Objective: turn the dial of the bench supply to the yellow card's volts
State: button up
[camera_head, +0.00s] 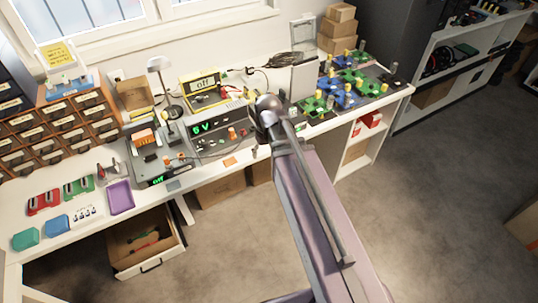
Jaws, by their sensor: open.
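The bench supply (222,131) is a grey unit on the white bench, with a green display reading "6 V". An orange-red knob-like part (232,134) shows on its front, but I cannot tell whether it is the dial. A yellow card (57,55) stands at the upper left above the drawers; its writing is too small to read. My arm reaches up from the bottom to just right of the supply. I cannot make out my gripper's fingers, and my arm hides part of the bench there.
A purple tray (120,197) lies at the bench front. An open drawer (147,245) juts out below. Green and blue boards fill the right end.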

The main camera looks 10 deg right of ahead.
jog(key=shift+s+d+m, duration=0.25)
jog(key=shift+s+d, duration=0.05)
jog(key=shift+s, duration=0.2)
jog(key=shift+s+d+m, duration=0.25)
jog(key=shift+s, duration=0.2)
jog(key=s+d+m, duration=0.1)
jog(key=s+d+m+h, duration=0.1)
jog(key=s, duration=0.1)
jog(key=shift+s, duration=0.2)
jog(key=c, duration=0.3)
jog(key=shift+s, duration=0.1)
jog(key=shift+c, duration=0.2)
